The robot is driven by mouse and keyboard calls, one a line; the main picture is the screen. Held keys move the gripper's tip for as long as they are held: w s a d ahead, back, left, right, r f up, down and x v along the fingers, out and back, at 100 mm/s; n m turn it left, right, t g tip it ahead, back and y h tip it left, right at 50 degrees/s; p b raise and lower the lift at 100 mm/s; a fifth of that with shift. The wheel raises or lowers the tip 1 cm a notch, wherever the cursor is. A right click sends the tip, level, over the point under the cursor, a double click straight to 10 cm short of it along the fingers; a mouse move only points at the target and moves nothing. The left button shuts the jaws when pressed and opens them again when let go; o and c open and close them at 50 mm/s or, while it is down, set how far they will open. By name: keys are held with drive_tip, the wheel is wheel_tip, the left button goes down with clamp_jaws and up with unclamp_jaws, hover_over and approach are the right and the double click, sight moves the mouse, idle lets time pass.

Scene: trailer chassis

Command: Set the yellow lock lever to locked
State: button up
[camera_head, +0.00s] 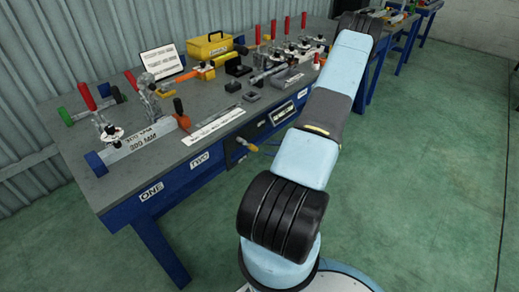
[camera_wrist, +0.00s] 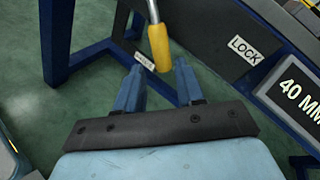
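The yellow lock lever (camera_head: 248,146) sticks out from the front of the workbench in the head view. In the wrist view the lever (camera_wrist: 158,45) hangs down on a grey shaft from the top edge, its yellow grip end between the fingertips of my gripper (camera_wrist: 158,68). My gripper's two blue fingers are apart, one on each side of the grip; I cannot tell whether either touches it. A white LOCK label (camera_wrist: 245,50) is on the dark panel right of the lever. My gripper is not clearly visible in the head view.
The workbench (camera_head: 165,185) carries clamps, a yellow toolbox (camera_head: 209,46) and other tools. A blue bench leg (camera_wrist: 57,40) stands at the left. Green floor is open at the right.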

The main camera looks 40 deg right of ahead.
drive_tip(key=shift+v, duration=2.7)
drive_tip(key=shift+c, duration=0.3)
